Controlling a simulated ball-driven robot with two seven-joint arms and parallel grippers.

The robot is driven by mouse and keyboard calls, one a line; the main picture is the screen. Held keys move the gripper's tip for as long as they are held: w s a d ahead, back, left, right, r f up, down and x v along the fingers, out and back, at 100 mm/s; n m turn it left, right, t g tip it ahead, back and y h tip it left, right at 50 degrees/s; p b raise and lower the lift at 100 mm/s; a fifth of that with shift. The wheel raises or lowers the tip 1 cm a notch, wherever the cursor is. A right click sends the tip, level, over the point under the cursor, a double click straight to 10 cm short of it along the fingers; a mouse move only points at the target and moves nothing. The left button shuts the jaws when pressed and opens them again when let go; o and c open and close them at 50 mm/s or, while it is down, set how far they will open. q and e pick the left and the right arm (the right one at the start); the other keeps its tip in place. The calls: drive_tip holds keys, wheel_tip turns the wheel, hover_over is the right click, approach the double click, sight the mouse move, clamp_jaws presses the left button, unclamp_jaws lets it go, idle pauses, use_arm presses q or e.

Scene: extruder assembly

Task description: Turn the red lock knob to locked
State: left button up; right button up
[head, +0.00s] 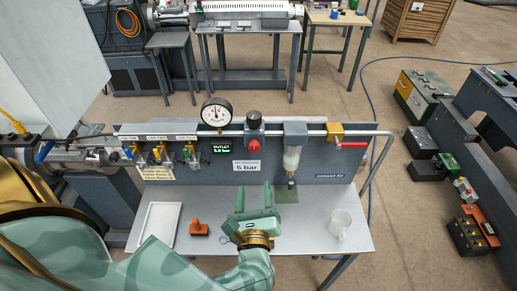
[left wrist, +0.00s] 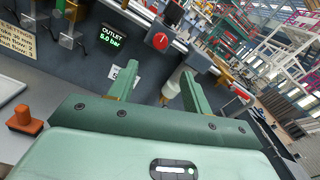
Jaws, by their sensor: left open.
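The red knob (head: 253,146) sits on the front of the regulator (head: 254,127), on the grey panel above the bench. A dark round knob (head: 253,116) tops the regulator. In the left wrist view the red knob (left wrist: 160,41) shows beyond the fingers, slightly above the gap between the tips. My left gripper (head: 254,188) is open and empty, its fingers pointing toward the panel. It is below and in front of the red knob, apart from it. It also shows in the left wrist view (left wrist: 159,76). The right gripper is not in view.
A clear filter bowl (head: 292,160) hangs right of the regulator, near the gripper. A red lever (head: 352,145) is farther right. A white tray (head: 160,225), an orange-red handled piece (head: 199,228) and a clear mug (head: 340,222) stand on the bench (head: 310,242).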

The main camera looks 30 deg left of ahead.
sight(254, 149)
use_arm(q)
drive_tip(key=p+x, duration=0.2)
drive_tip(key=x, duration=1.1)
drive_tip(key=shift+w, duration=0.1)
drive_tip(key=shift+w+a, duration=0.25)
drive_tip(key=shift+w, duration=0.15)
drive_tip(key=shift+c, duration=0.2)
drive_tip(key=c, duration=0.9)
